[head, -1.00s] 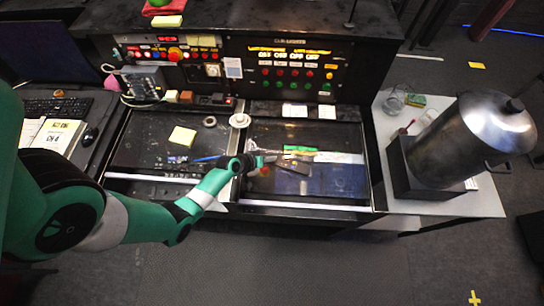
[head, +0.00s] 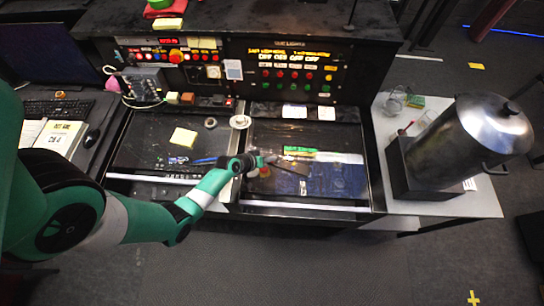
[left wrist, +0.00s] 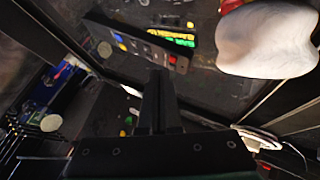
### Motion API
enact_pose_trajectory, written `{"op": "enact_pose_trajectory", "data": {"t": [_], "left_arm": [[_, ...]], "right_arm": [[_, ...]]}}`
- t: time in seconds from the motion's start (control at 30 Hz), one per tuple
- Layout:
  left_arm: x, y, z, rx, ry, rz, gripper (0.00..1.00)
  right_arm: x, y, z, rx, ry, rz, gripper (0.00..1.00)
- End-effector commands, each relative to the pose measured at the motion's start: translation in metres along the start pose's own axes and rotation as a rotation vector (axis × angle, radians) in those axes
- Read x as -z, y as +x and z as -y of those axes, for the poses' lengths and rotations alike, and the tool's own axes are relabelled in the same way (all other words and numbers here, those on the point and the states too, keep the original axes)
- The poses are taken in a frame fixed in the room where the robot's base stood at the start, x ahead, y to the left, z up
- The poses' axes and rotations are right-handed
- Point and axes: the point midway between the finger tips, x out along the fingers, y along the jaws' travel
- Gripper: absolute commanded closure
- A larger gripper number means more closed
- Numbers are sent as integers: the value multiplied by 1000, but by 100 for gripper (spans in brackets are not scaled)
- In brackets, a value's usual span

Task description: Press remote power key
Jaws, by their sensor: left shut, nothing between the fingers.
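My left gripper (head: 268,159) reaches from the left over the right-hand dark panel of the desk. In the left wrist view its dark fingers (left wrist: 160,80) are together, with nothing between them. There a dark, long remote (left wrist: 138,42) lies just beyond the fingertips, tilted across the picture. It carries small coloured keys, with a red key (left wrist: 172,60) at its right end, near the fingertips. I see a gap between fingertips and remote in the picture, but cannot tell their height apart. In the head view the remote is hard to make out against the dark panel. My right gripper is not in view.
A green object (head: 300,150) lies on the panel beyond the gripper. A white rounded object (left wrist: 267,40) is at the upper right of the wrist view. A control console (head: 290,75) stands behind.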

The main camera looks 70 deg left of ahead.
Motion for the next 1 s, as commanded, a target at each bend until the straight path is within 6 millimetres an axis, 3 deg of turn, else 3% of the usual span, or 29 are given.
{"op": "enact_pose_trajectory", "data": {"t": [0.6,1.0], "left_arm": [[26,-35,-26,0,0,0,100],[25,-35,-25,0,0,0,100]], "right_arm": [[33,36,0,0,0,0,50],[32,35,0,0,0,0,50]]}}
